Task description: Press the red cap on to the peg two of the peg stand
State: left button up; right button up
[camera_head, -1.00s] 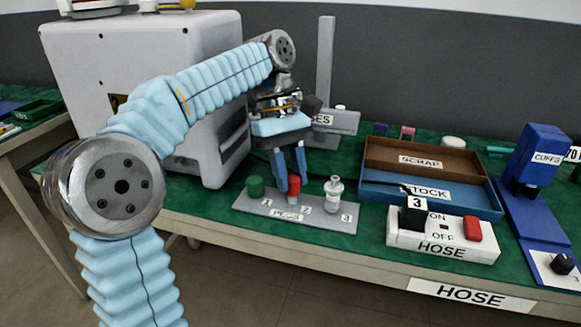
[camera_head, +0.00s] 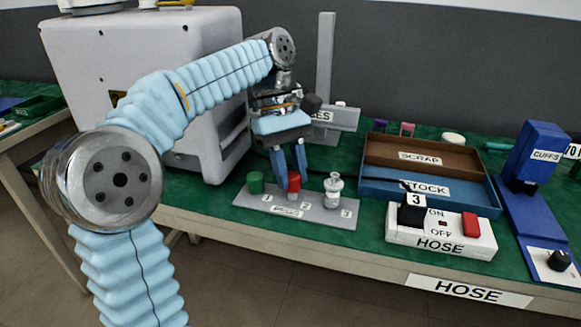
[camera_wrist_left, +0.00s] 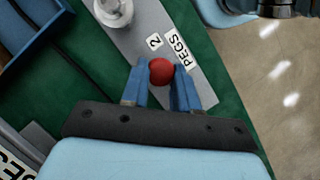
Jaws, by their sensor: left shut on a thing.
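The grey peg stand (camera_head: 263,200) lies near the table's front edge, with labels 1, 2 and 3. The red cap (camera_head: 294,182) is upright at the middle position, behind label 2. It also shows in the left wrist view (camera_wrist_left: 161,71), between the blue fingers. My left gripper (camera_head: 290,182) points down over the stand and is shut on the red cap. A clear and silver piece (camera_head: 333,190) is at position 3. My right gripper is out of view.
A white switch box (camera_head: 400,233) labelled HOSE, with a red button, stands to the right. Behind it are the blue STOCK tray (camera_head: 380,185) and brown SCRAP tray (camera_head: 380,150). A large white machine (camera_head: 150,60) stands behind my left arm. A blue CUFFS device (camera_head: 537,155) is far right.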

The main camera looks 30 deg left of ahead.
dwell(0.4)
pick_arm(q)
jog(key=shift+p, duration=0.35)
jog(key=shift+f, duration=1)
dwell(1.1)
jog(key=o, duration=1.1)
jog(key=shift+r, duration=0.1)
jog(key=p+v, duration=0.1)
jog(key=v, duration=0.6)
jog(key=shift+w+r+p, duration=0.1)
jog(key=shift+r+p, duration=0.1)
jog(key=shift+p, duration=0.2)
